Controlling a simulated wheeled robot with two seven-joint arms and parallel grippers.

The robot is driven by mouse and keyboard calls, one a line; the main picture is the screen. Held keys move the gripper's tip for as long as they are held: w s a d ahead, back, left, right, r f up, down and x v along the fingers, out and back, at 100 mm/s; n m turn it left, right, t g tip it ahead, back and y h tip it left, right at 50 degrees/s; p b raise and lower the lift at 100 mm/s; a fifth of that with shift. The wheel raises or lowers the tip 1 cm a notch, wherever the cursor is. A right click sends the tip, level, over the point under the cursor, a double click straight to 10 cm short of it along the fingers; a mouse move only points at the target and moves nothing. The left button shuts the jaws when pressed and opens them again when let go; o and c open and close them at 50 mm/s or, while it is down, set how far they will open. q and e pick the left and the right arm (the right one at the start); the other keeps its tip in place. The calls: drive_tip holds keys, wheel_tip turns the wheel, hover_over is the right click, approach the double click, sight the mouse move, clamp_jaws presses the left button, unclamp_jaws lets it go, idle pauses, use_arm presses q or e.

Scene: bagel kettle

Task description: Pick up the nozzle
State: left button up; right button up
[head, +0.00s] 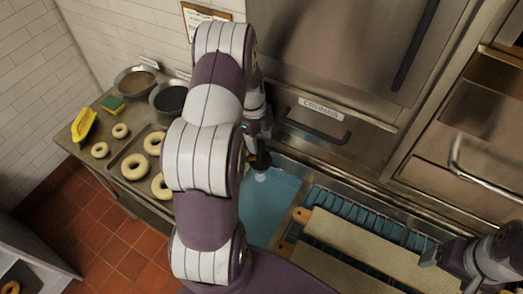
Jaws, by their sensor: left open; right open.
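My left arm crosses the middle of the head view. A small pale spot (260,177) shows just below the fingertips. I cannot tell whether it is the nozzle, or whether it touches the fingers. No nozzle is clearly recognisable; my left arm hides part of the counter and basin. My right gripper (430,257) is open at the lower right, above a cream board.
Cream boards (360,245) lie over a blue rack right of the basin. A tray (122,158) of bagels, a yellow object (83,124), a sponge (112,103) and two bowls (134,80) stand at left. A steel "CRUMBS" drawer (315,120) is behind the basin.

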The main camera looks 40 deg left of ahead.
sight(261, 152)
use_arm(q)
drive_tip(key=shift+s+d+f+p, duration=0.3)
drive_tip(key=shift+f+p, duration=0.2)
drive_tip(key=shift+p, duration=0.15)
drive_tip(key=shift+s+d+f+p, duration=0.15)
drive_tip(key=shift+d+f+p, duration=0.1)
drive_tip(key=shift+f+p, duration=0.3)
drive_tip(key=shift+s+d+f+p, duration=0.1)
drive_tip(key=shift+s+f+p, duration=0.1)
drive_tip(key=shift+f, duration=0.45)
drive_tip(key=shift+s+d+f+p, duration=0.1)
drive_tip(key=shift+f+p, duration=0.1)
drive_tip(key=shift+f, duration=0.4)
drive_tip(key=shift+w+f, duration=0.1)
drive_tip(key=shift+f, duration=0.2)
drive_tip(key=shift+w+a+f, duration=0.1)
drive_tip(key=shift+w, duration=0.05)
drive_tip(key=shift+c, duration=0.5)
clamp_jaws()
drive_tip(key=shift+r, duration=0.2)
